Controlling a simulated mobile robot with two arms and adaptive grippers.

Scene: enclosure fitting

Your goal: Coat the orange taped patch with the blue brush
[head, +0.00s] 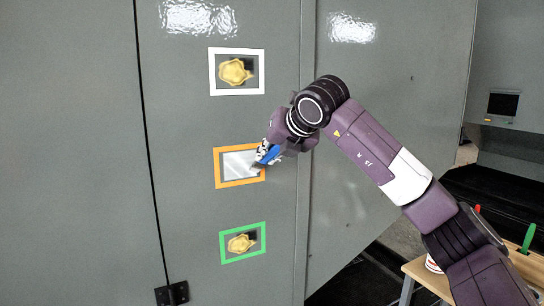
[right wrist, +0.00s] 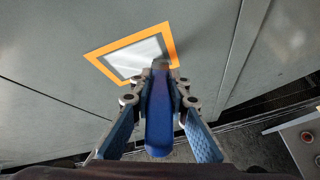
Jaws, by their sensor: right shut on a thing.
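The orange taped patch (head: 237,165) is on the grey enclosure wall, between a white taped one above and a green taped one below. Its inside is pale grey-white, with no yellow blotch visible. In the right wrist view, the patch (right wrist: 130,57) lies just beyond the brush tip. My right gripper (head: 264,153) is shut on the blue brush (right wrist: 159,115), whose handle points back towards the wrist camera. The brush head overlaps the patch's right edge in both views; I cannot tell whether it touches the surface. My left gripper is not in view.
The white taped patch (head: 213,76) and green taped patch (head: 226,251) each hold a yellow blotch. A wooden table (head: 427,276) at lower right carries a white container (head: 433,265), with red and green (head: 527,239) upright handles nearby. A vertical panel seam runs right of the patches.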

